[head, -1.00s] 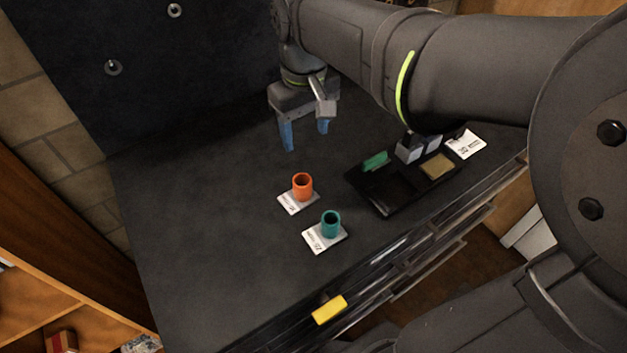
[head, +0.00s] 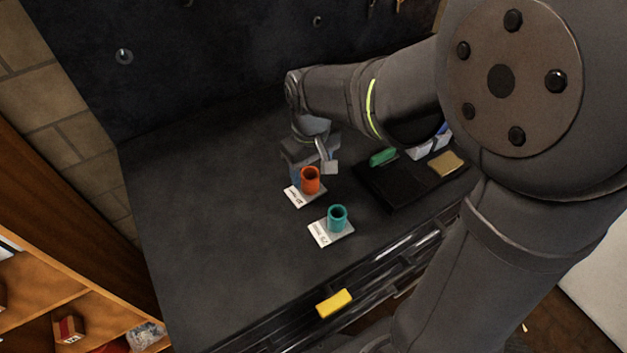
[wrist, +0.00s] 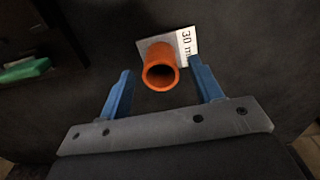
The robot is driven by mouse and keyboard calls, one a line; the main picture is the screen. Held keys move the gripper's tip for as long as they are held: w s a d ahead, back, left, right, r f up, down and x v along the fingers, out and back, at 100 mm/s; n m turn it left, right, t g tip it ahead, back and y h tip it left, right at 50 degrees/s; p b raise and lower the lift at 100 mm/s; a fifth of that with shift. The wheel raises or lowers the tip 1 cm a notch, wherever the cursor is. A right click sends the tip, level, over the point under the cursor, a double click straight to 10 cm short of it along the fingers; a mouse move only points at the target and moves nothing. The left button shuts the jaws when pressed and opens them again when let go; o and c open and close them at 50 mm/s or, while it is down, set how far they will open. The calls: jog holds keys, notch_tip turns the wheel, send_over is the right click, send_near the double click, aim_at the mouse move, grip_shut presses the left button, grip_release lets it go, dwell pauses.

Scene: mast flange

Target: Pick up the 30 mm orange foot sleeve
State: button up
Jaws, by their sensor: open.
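The orange foot sleeve (head: 310,181) stands upright on a white label card (head: 293,198) on the dark worktop. In the wrist view the sleeve (wrist: 160,68) is seen from above at a slant, its open top facing the camera, with the card (wrist: 187,44) marked "30 m" beneath it. My gripper (wrist: 162,88) is open, with one blue finger to the left and one to the right of the sleeve, both apart from it. In the head view my gripper (head: 298,174) is just behind the sleeve, its fingers mostly hidden.
A teal sleeve (head: 337,218) stands on its own card (head: 322,236) in front and to the right. A black tray (head: 392,192) with a green piece (head: 382,157) and a tan piece (head: 446,164) lies right. A yellow block (head: 334,303) sits at the front edge. The left worktop is clear.

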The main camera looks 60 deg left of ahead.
aim_at(310, 178)
jog(key=f, duration=0.4)
jog(key=shift+a, duration=0.25)
jog(key=shift+c, duration=0.5)
jog(key=c, duration=1.1)
jog(key=shift+c, duration=0.3)
jog(key=shift+r, duration=0.1)
